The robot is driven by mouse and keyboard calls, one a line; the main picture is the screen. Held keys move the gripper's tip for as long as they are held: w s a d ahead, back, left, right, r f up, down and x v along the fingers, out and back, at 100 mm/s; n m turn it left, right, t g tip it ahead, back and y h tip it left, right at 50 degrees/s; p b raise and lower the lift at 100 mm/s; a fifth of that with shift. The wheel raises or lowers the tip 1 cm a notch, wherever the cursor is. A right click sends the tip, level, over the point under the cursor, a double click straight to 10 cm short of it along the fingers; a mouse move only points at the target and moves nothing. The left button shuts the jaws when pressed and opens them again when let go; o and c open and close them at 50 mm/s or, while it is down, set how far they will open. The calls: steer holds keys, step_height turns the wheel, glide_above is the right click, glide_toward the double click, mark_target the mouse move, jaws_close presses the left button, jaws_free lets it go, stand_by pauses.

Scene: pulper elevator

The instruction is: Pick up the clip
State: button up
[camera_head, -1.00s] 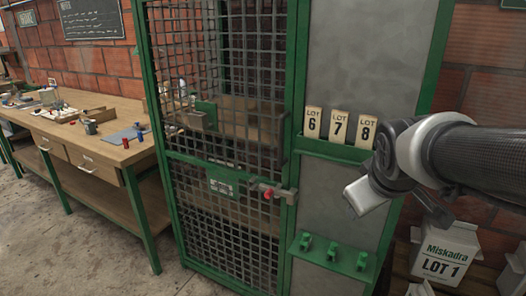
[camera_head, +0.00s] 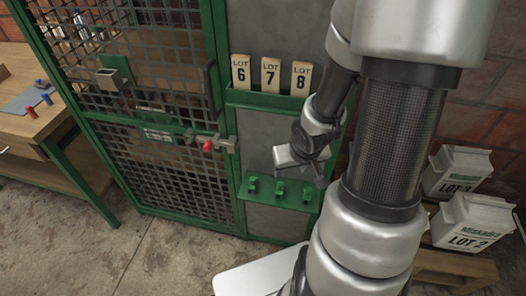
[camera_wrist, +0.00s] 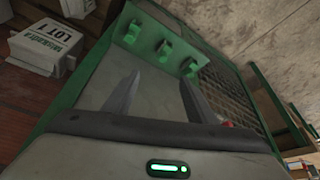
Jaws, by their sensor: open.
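Three small green clips stand in a row on a green ledge (camera_head: 278,202) low on the grey panel: a left one (camera_head: 252,185), a middle one (camera_head: 280,189) and a right one (camera_head: 307,194). In the wrist view the clips show beyond the fingers, one at the upper left (camera_wrist: 132,32), one in the middle (camera_wrist: 165,50) and one at the right (camera_wrist: 190,68). My gripper (camera_wrist: 160,80) is open, with nothing between its two fingers. In the head view it is above the ledge's right part, apart from the clips; its fingers are hard to make out there.
A green-framed mesh door (camera_head: 165,100) with a red-tipped latch (camera_head: 208,146) stands left of the panel. LOT 6, 7 and 8 cards (camera_head: 270,75) sit in a holder above. White lot boxes (camera_head: 470,222) stand at the right. A workbench (camera_head: 35,125) is at the left.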

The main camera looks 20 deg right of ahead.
mark_target(282, 185)
steer(key=b+x, duration=0.7)
steer(key=x, duration=0.5)
steer(key=shift+s+f, duration=0.1)
steer(key=shift+s, duration=0.05)
steer(key=b+x, duration=0.1)
steer(key=x, duration=0.1)
steer(key=b+x, duration=0.1)
steer(key=x, duration=0.2)
steer(key=shift+a+f+b, duration=0.15)
steer(key=shift+a+b, duration=0.1)
steer(key=shift+b, duration=0.1)
steer(key=shift+s, duration=0.1)
jaws_close()
